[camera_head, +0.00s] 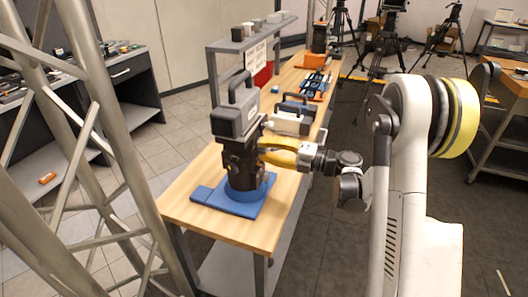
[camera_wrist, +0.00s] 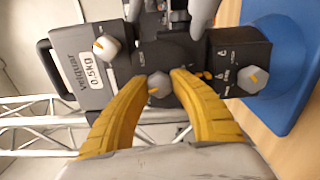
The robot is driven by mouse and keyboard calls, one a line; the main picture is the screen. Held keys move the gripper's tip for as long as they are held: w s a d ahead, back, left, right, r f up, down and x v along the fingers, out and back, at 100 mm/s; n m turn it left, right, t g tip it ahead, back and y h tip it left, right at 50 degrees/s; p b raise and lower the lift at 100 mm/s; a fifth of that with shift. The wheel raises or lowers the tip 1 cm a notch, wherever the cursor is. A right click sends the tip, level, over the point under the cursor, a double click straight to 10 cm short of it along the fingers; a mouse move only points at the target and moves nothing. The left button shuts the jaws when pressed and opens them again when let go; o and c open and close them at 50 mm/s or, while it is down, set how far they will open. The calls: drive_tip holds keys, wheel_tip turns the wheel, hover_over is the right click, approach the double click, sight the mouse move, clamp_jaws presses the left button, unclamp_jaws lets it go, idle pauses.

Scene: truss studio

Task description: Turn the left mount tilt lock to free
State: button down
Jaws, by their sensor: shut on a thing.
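The mount (camera_head: 240,160) is a dark upright unit on a blue base (camera_head: 257,208) on the wooden bench, with a grey handled block labelled 0.5kg (camera_head: 233,122) on top. In the wrist view the mount lies sideways, with the block (camera_wrist: 88,72) at left and the blue base (camera_wrist: 290,70) at right. A grey knob (camera_wrist: 159,87) sits on the mount's middle, between my gripper's yellow fingertips (camera_wrist: 164,78). My gripper (camera_head: 264,148) is shut on this knob. I cannot read its lock marking. Other pale knobs with yellow marks show on the block (camera_wrist: 106,46) and near the base (camera_wrist: 252,79).
A grey shelf frame (camera_head: 213,75) with small items stands behind the mount. A cased device (camera_head: 293,120) and a blue tray (camera_head: 314,85) lie farther back on the bench (camera_head: 190,215). Metal truss (camera_head: 100,130) stands at left. Tripods (camera_head: 385,50) stand at the back.

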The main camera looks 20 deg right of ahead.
drive_tip(key=n+b, duration=0.1)
drive_tip(key=n, duration=0.5)
idle(0.6)
drive_tip(key=c, duration=1.1)
unclamp_jaws()
drive_tip(key=v, duration=1.2)
drive_tip(key=shift+w, duration=0.1)
